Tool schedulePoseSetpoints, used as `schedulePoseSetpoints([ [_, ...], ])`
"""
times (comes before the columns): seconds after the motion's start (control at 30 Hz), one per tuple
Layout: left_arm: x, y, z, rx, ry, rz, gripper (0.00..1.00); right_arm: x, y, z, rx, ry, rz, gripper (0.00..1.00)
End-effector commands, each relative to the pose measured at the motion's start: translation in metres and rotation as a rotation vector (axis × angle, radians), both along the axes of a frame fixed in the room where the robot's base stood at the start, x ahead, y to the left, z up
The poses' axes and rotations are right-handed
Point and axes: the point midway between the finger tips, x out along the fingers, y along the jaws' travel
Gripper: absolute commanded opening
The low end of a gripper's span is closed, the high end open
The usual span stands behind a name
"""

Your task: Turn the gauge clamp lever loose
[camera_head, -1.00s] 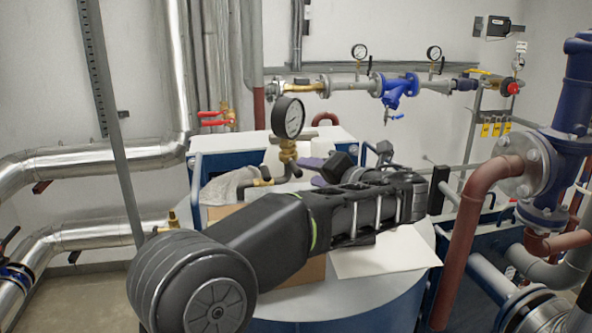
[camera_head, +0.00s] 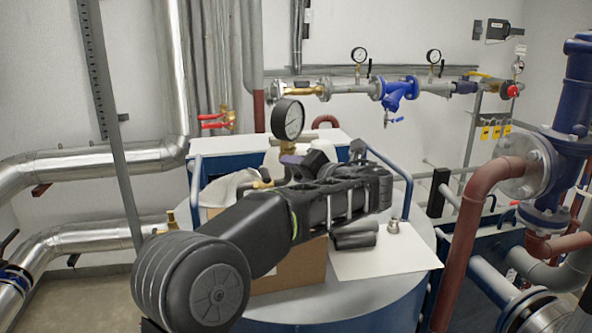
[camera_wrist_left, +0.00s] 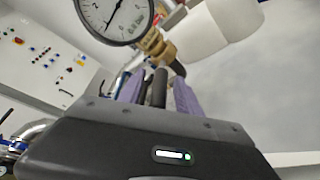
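The pressure gauge (camera_head: 288,119) stands upright with a white dial and black rim. It also shows at the top of the left wrist view (camera_wrist_left: 115,15), with its brass fitting (camera_wrist_left: 158,46) below. My left forearm and hand hide most of the clamp in the head view. My right gripper is out of view.
A white sheet (camera_head: 400,262) on the round tank top holds dark cylinders (camera_head: 355,236) and a small metal fitting (camera_head: 393,226). A cardboard box (camera_head: 300,270) is under my arm.

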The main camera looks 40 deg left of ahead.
Motion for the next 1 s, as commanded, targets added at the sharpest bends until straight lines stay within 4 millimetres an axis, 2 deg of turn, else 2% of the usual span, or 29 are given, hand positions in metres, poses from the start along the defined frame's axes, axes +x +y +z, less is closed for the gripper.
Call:
schedulePoseSetpoints([
  [0.07,0.0000,-0.0001,-0.0001,0.000,0.000,0.000,0.35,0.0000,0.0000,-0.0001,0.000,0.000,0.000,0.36],
  [0.5,-0.0001,-0.0002,-0.0002,0.000,0.000,0.000,0.00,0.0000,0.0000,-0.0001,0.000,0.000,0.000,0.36],
  [1.0,-0.0001,-0.0003,-0.0004,0.000,0.000,0.000,0.00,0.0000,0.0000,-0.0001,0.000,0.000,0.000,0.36],
])
